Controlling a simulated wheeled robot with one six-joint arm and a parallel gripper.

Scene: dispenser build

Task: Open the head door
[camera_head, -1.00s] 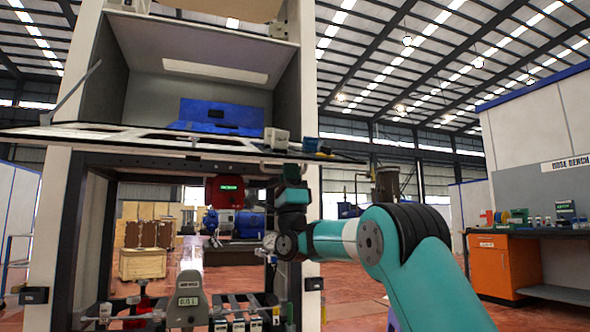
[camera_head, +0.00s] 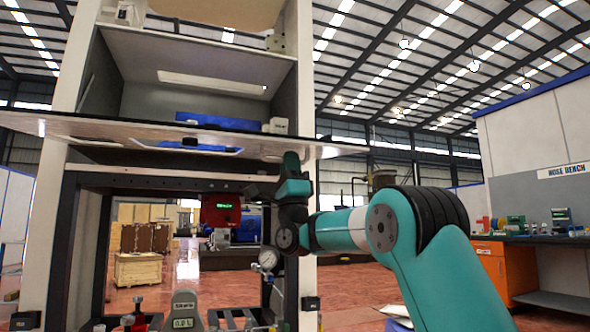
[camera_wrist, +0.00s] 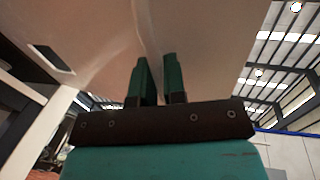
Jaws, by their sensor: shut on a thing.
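The head door (camera_head: 110,127) is a wide pale panel across the front of the dispenser, below the open upper bay. It lies close to level and shows nearly edge-on, with its underside toward me. In the wrist view, the pale door face (camera_wrist: 90,40) fills the area above the fingers. My gripper (camera_head: 291,158) is under the door's right part, fingers pointing up. In the wrist view, my gripper (camera_wrist: 158,68) has two green fingers against the door, shut on a part of it; the exact gripped part is hard to see.
The dispenser frame's right post (camera_head: 306,90) stands close beside my gripper. Below the door are a red unit with a green display (camera_head: 221,209), a round gauge (camera_head: 268,258) and a grey scale (camera_head: 184,310). A hose bench (camera_head: 540,239) stands far right.

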